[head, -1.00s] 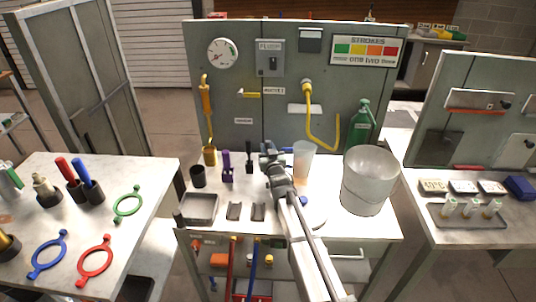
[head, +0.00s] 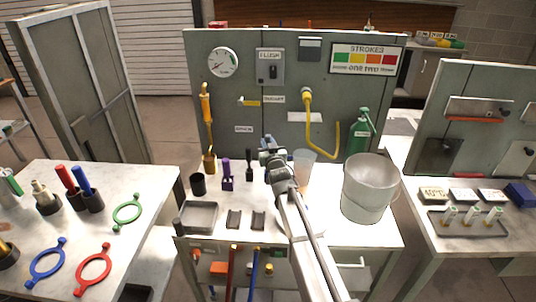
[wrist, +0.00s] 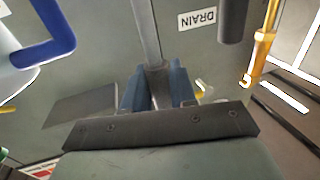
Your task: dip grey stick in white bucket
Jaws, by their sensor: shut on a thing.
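The white bucket (head: 368,190) is a pale, translucent pail standing upright on the right of the middle bench. My gripper (head: 269,150) is above the bench, left of the bucket and apart from it. In the wrist view, the blue fingers of my gripper (wrist: 156,88) are shut on a grey stick (wrist: 147,30), which runs up from between them to the top edge. The stick's far end is out of that view. In the head view the stick is too small to make out with certainty.
A clear cup (head: 303,165) stands between my gripper and the bucket. A dark cup (head: 198,184), a purple tool (head: 227,176) and a grey tray (head: 198,217) are on the left. The upright panel (head: 230,110) with a yellow pipe (head: 325,140) closes off the back.

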